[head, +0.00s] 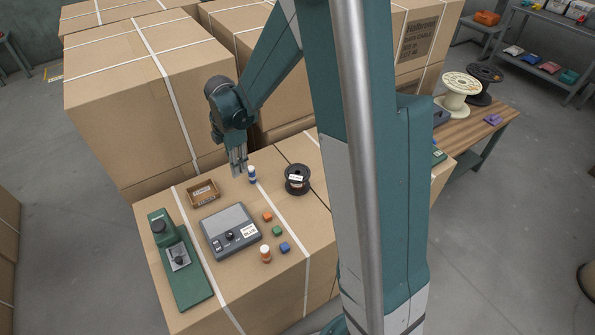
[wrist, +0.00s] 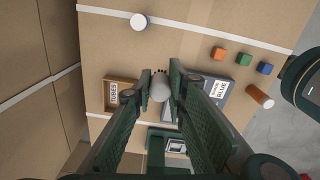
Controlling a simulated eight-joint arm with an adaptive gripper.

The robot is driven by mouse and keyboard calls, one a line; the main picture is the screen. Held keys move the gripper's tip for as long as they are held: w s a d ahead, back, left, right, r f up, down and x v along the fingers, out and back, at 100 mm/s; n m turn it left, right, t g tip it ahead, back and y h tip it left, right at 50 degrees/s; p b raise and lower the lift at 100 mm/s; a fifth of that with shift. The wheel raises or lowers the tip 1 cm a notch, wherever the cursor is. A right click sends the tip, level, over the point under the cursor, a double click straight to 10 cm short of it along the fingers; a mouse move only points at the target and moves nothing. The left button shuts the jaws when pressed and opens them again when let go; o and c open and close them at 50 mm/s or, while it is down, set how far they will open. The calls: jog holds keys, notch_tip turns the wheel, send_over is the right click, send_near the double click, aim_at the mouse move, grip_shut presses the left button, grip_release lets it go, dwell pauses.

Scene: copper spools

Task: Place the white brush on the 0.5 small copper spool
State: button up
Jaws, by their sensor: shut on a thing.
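My gripper (head: 238,168) is above the carton top at the far side, pointing down. In the wrist view my gripper (wrist: 160,85) is shut on a pale, round-ended thing, which I take to be the white brush (wrist: 160,90). Dark bristle-like tips show at its upper edge. In the head view the brush is too small and too hidden by the fingers to make out. A small dark spool (head: 297,181) with copper winding and a white label stands upright on the carton, to the right of my gripper and apart from it. Its label is unreadable. The wrist view does not show this spool.
A blue-and-white bottle (head: 252,174) stands close to the right of my gripper. A small open cardboard box (head: 203,192), a grey device (head: 231,232), a green press (head: 178,262), small cubes (head: 277,231) and an orange bottle (head: 265,254) share the carton top. Larger spools (head: 457,93) stand on a side table.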

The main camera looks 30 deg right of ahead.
notch_tip(320, 180, up, 5)
jog(key=p, duration=0.3)
send_over(298, 172)
jog(key=shift+f, duration=0.2)
jog(key=shift+f, duration=0.15)
jog(key=shift+f+b, duration=0.35)
jog(key=shift+f, duration=2.45)
jog(key=shift+f, duration=2.1)
jog(key=shift+f+b, duration=0.15)
jog(key=shift+b, duration=0.2)
jog(key=o, duration=0.9)
